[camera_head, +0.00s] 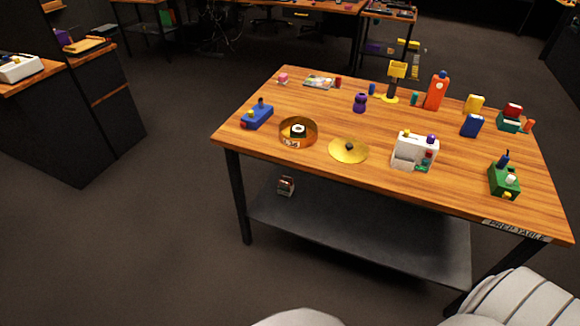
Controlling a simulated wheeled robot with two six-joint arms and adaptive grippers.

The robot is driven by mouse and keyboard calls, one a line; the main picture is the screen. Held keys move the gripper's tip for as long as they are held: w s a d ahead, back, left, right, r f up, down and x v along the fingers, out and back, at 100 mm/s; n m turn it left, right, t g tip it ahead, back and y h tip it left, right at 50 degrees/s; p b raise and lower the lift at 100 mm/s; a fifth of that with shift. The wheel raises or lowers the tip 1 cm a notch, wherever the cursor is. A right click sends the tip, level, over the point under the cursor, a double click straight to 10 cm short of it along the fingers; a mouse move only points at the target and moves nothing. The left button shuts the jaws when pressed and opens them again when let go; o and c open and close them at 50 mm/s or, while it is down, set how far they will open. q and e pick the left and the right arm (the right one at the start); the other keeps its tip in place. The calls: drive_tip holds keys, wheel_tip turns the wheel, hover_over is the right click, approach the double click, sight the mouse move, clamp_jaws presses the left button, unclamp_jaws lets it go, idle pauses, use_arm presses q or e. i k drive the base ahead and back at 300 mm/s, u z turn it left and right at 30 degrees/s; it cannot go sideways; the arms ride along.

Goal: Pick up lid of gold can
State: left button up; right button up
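The gold lid (348,154) is a flat, shiny gold disc with a small dark knob on its middle. It lies on the wooden table near the front edge. The gold can (309,139) is a low, round, open container just left of the lid, with a label on its front. A black and white object (298,129) shows inside the can. The lid and can are apart. Neither of my grippers is in view.
On the wooden table (320,108), a blue box (257,119) stands left of the can and a white device (412,152) stands close right of the lid. A green box (503,182) is farther right. Several bottles and small items line the back. A grey shelf (360,220) is underneath.

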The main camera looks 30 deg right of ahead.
sight(346, 150)
drive_tip(key=u, duration=0.15)
drive_tip(key=k, duration=0.4)
drive_tip(key=u, duration=0.6)
drive_tip(key=i, duration=1.5)
drive_tip(key=z, duration=0.85)
drive_tip(key=i, duration=0.9)
drive_tip(key=z, duration=0.8)
